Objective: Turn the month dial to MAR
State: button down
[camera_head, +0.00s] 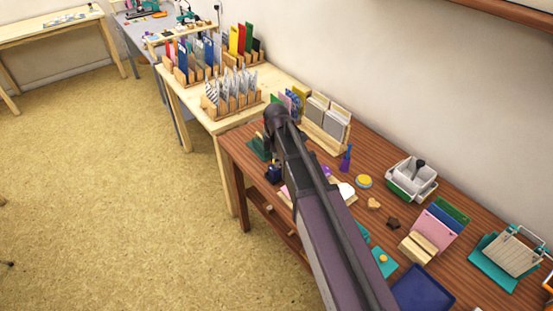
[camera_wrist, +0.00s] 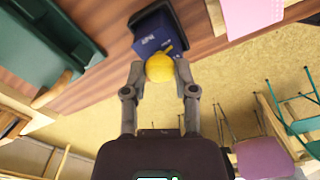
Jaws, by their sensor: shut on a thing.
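A dark blue block (camera_wrist: 153,32) with small white lettering on its face stands at the table edge in the wrist view; the lettering is too small to read surely. A round yellow knob (camera_wrist: 160,68) sits in front of that face. My gripper (camera_wrist: 161,72) is shut on the knob, one fingertip on each side. In the head view the blue block (camera_head: 273,174) shows at the near left end of the brown table, just below the end of my arm. My fingers there are mostly hidden by the arm.
A dark green tray (camera_wrist: 40,45) lies left of the block in the wrist view, and a pink sheet (camera_wrist: 252,14) to its right. The brown table (camera_head: 470,220) holds a blue tray (camera_head: 422,290), a yellow round pad (camera_head: 364,181) and a white bin (camera_head: 411,180).

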jog(key=shift+n, duration=1)
jog(key=shift+c, duration=2)
grip_release()
